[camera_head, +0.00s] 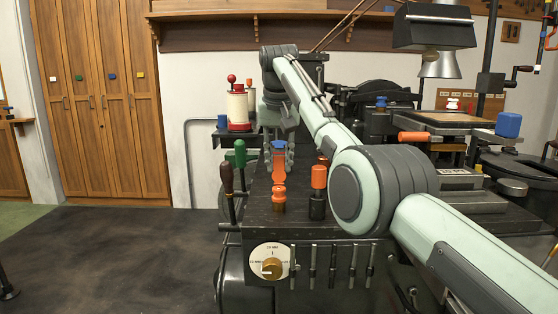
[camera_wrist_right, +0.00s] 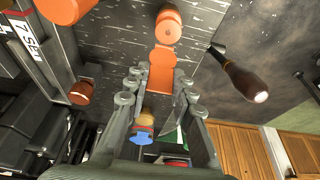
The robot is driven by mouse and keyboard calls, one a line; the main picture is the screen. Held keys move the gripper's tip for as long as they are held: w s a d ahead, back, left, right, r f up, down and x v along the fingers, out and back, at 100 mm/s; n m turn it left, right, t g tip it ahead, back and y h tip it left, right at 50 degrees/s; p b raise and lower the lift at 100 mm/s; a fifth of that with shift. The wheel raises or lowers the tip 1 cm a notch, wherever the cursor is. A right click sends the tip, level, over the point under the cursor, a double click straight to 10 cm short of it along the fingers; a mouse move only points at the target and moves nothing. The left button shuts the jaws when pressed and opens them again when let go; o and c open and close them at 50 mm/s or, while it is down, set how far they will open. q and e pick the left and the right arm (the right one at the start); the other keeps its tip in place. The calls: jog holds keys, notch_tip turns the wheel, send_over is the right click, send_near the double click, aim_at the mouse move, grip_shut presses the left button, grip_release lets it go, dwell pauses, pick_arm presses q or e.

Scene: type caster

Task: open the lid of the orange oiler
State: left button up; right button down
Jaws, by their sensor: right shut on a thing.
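The orange oiler (camera_head: 279,190) stands upright on the dark metal top, on a brass base. In the wrist view its round orange body (camera_wrist_right: 168,24) lies just beyond my fingertips. A flat orange piece that looks like its lid (camera_wrist_right: 162,72) joins it and sits between the fingers. My right gripper (camera_head: 279,163) comes down from above and is shut on this orange piece; it also shows in the wrist view (camera_wrist_right: 158,82). The fingers partly hide the lid, so I cannot tell its exact angle. My left gripper is not in view.
An orange-topped cylinder (camera_head: 319,177) stands close to the right of the oiler. Green-handled (camera_head: 240,153) and brown-handled (camera_head: 227,178) levers stand to the left. A red-and-cream container (camera_head: 238,108) is behind at left.

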jog(key=c, duration=1.3)
grip_release()
jog(key=shift+f, duration=0.15)
jog(key=v, duration=1.2)
